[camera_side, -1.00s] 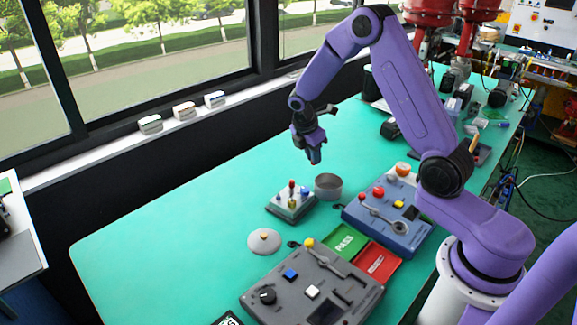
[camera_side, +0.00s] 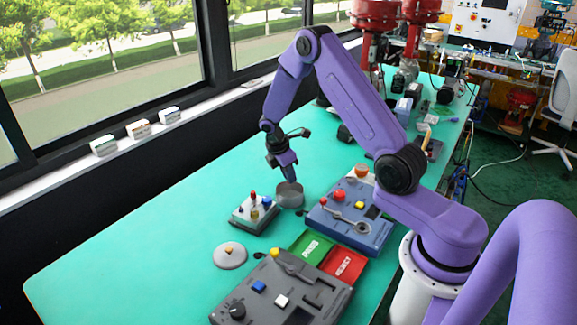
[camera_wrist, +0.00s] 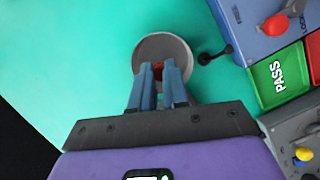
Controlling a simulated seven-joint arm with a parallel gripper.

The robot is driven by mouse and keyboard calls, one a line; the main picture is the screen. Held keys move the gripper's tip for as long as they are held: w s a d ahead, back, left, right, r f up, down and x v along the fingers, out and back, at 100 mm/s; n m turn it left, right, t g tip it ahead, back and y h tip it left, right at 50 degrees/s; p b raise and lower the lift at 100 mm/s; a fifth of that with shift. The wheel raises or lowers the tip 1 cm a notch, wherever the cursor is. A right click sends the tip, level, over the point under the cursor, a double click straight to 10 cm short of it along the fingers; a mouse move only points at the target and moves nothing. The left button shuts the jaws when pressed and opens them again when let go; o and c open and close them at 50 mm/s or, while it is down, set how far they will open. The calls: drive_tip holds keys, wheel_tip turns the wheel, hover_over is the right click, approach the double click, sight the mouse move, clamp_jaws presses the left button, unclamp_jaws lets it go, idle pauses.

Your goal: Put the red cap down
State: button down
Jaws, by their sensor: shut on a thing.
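My gripper (camera_side: 289,178) points down, just over a round grey dish (camera_side: 290,197) on the teal table. In the wrist view my gripper (camera_wrist: 159,70) is shut on the red cap (camera_wrist: 158,73), a small bit of which shows between the fingertips. The cap appears over the inside of the round dish (camera_wrist: 178,42). I cannot tell whether it touches the dish's floor. In the side view the cap is hidden.
A grey block with coloured pegs (camera_side: 254,213) stands left of the dish. A blue panel (camera_side: 350,222) stands to its right. The green PASS tray (camera_side: 311,247), red REJECT tray (camera_side: 343,264) and dark grey panel (camera_side: 282,290) are nearer. The table's left part is clear.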

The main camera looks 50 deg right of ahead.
sight(289, 185)
drive_tip(key=shift+f, duration=2.45)
drive_tip(key=c, duration=1.1)
unclamp_jaws()
drive_tip(key=shift+o, duration=0.2)
drive_tip(key=shift+r, duration=3.55)
